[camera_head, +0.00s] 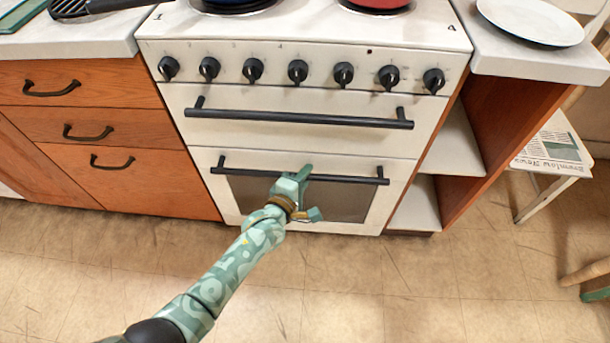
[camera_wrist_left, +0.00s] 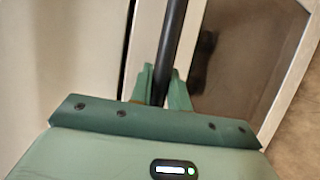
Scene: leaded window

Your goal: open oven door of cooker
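The cooker (camera_head: 420,20) is white with a row of black knobs. Its lower oven door (camera_head: 228,198) has a dark window and looks closed. The long black oven door handle (camera_head: 345,180) runs across the top of this door. My left gripper (camera_head: 292,183) is at the middle of the handle. In the left wrist view, the green fingers (camera_wrist_left: 162,88) stand on either side of the handle (camera_wrist_left: 170,40), close against it, and appear shut on it. The fingers hide a short part of the handle. My right gripper is not in view.
An upper door with its own black handle (camera_head: 300,118) sits above. A blue pan (camera_head: 232,3) and a red pan (camera_head: 378,4) stand on top. Wooden drawers (camera_head: 90,130) flank the left, open shelves (camera_head: 450,150) the right. The floor (camera_head: 380,285) in front is clear apart from my arm.

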